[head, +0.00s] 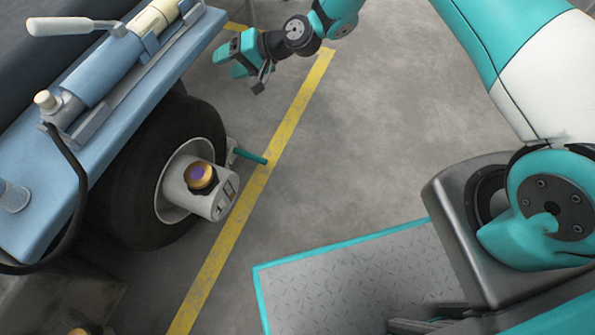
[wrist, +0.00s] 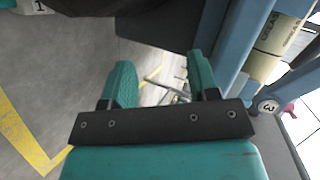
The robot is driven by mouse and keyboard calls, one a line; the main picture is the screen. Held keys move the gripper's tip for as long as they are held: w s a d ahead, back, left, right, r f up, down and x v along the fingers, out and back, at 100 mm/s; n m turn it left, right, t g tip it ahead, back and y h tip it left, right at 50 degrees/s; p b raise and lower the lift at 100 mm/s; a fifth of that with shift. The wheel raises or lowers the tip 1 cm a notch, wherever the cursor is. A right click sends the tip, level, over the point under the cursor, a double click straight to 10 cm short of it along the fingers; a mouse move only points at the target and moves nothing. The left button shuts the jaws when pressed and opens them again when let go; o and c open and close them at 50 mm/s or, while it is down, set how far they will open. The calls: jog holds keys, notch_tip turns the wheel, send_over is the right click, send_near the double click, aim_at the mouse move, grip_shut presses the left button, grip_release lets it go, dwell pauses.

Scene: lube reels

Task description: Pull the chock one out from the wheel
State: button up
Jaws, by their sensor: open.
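The dark wheel (head: 140,170) stands at the left under a blue frame in the head view. A white block (head: 208,192) with a gold-and-purple cap sits in front of its hub and carries a label that seems to read 1. A teal bar (head: 250,157) sticks out beside the tyre over the floor; I take it for the chock's handle, and its body is mostly hidden. In the wrist view a white surface marked 1 (wrist: 40,7) shows at the top left corner. My gripper (head: 234,58) is open and empty, beyond the wheel and apart from the bar. Its fingers also show in the wrist view (wrist: 162,84).
A label 3 (wrist: 268,106) is at the right in the wrist view. A yellow line (head: 262,180) crosses the floor. Grey floor to its right is clear.

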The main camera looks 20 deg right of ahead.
notch_tip(320, 180, down, 11)
jog(key=m+t, duration=0.2)
jog(key=m, duration=0.2)
jog(key=m+t, duration=0.3)
jog(key=m, duration=0.1)
send_over(265, 164)
jog(key=w, duration=0.2)
notch_tip(265, 164, down, 10)
jog(key=s+d+f+m+t+h, duration=0.1)
jog(key=s+d+f+m, duration=0.1)
jog(key=s+f, duration=0.3)
jog(key=s+d+f+m+t+h, duration=0.1)
jog(key=s+d+f+m, duration=0.2)
jog(key=s+f, duration=0.2)
jog(key=s+d+f+m+t+h+b, duration=0.1)
jog(key=s+d+f+m+t+h, duration=0.1)
jog(key=s+d+f+m, duration=0.1)
jog(key=shift+s+d+f+m, duration=0.1)
jog(key=shift+s+f+m, duration=0.05)
jog(key=shift+s+f, duration=0.4)
jog(key=shift+s+d+f+m, duration=0.15)
jog(key=shift+s+f, duration=0.2)
jog(key=shift+f, duration=0.3)
jog(key=shift+w+a, duration=0.1)
